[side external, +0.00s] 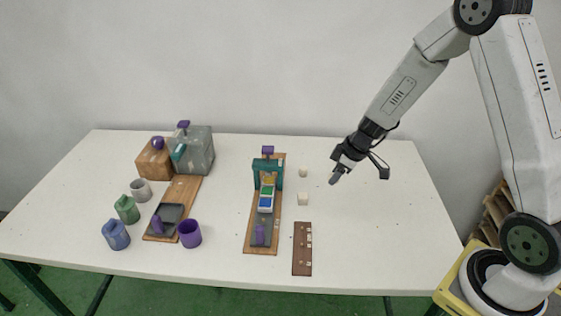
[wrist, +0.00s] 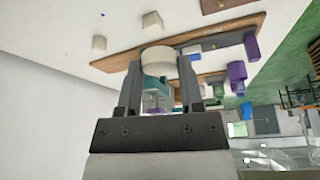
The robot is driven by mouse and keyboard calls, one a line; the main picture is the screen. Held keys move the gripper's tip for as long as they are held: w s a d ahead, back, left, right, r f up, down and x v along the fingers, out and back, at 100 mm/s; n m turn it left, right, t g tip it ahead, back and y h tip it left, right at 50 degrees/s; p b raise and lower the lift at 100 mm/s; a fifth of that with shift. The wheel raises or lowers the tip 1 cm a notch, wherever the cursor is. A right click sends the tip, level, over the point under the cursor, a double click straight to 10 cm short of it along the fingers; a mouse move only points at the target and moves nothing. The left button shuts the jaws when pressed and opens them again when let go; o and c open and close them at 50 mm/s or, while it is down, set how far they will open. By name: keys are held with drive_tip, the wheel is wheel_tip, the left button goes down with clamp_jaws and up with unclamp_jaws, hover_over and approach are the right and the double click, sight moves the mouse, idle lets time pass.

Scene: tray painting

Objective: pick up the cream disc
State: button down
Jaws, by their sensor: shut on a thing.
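The cream disc (wrist: 158,57) shows in the wrist view as a pale, round, thick piece between my two fingertips. My gripper (wrist: 158,74) is shut on it, with one finger on each side. In the side view my gripper (side external: 336,179) hangs tilted above the right part of the table, to the right of two small cream blocks. The disc cannot be made out clearly in the side view.
Two cream blocks (side external: 303,199) (side external: 303,172) stand on the white table (side external: 375,235). A dark strip (side external: 302,262) lies in front. A board (side external: 261,248) with a teal frame (side external: 257,177) stands left of them. Cups, including a purple one (side external: 190,234), and boxes are further left. The right side is clear.

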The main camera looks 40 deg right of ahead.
drive_tip(key=shift+s+r, duration=0.15)
drive_tip(key=shift+s, duration=0.25)
drive_tip(key=shift+w+a, duration=0.1)
drive_tip(key=shift+a, duration=0.05)
drive_tip(key=w+a+f+n+y, duration=0.1)
drive_tip(key=w+a+f+n, duration=0.15)
drive_tip(key=w+a, duration=0.45)
drive_tip(key=n+g, duration=0.1)
drive_tip(key=n, duration=0.2)
hover_over(263, 218)
drive_tip(key=shift+s+d+f, duration=0.15)
drive_tip(key=shift+f, duration=0.45)
drive_tip(key=shift+s+d+f, duration=0.1)
drive_tip(key=shift+f, duration=0.5)
drive_tip(key=shift+f, duration=0.2)
drive_tip(key=shift+f, duration=2.15)
drive_tip(key=shift+f, duration=0.6)
